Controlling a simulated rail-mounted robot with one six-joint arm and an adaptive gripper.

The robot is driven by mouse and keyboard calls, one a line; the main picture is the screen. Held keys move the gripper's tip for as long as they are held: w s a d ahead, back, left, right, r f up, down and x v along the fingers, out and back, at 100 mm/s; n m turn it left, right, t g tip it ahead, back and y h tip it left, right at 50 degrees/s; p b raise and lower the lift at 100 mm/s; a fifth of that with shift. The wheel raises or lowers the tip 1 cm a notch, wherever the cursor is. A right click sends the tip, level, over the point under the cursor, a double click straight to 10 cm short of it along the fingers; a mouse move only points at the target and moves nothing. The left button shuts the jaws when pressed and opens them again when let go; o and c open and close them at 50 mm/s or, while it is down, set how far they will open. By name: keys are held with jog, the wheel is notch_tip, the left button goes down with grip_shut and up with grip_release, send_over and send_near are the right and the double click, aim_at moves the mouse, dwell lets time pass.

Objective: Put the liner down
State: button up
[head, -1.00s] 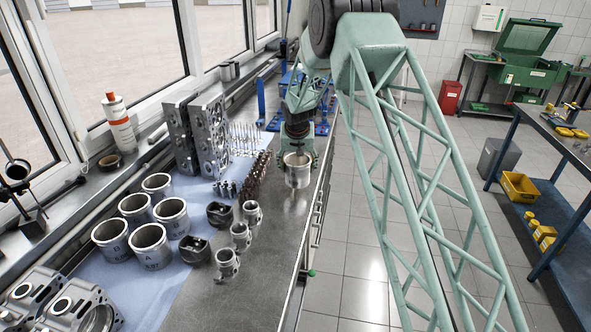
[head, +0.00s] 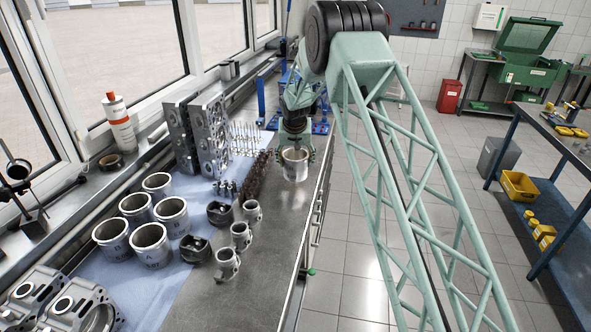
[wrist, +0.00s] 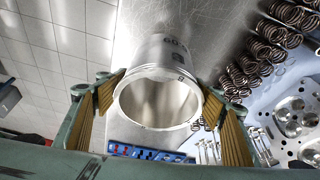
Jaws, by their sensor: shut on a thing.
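A silver cylinder liner (head: 295,167) is at the bare right part of the metal bench, near its front edge. My gripper (head: 294,145) is around its upper part in the head view. In the wrist view the liner (wrist: 158,95) is between the two ribbed golden finger pads of my gripper (wrist: 165,110), its open rim towards the camera. Its lower end is very close to the bench top; whether it touches cannot be told.
Several other liners (head: 151,240) stand on a blue cloth (head: 95,262) at the left. Pistons (head: 195,248) and small silver parts (head: 241,236) stand nearer. Springs (head: 258,168) stand close left of the held liner. Bare bench (head: 262,268) lies in front.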

jog(key=shift+f, duration=1.7)
jog(key=shift+f, duration=0.15)
jog(key=o, duration=1.1)
jog(key=v, duration=1.2)
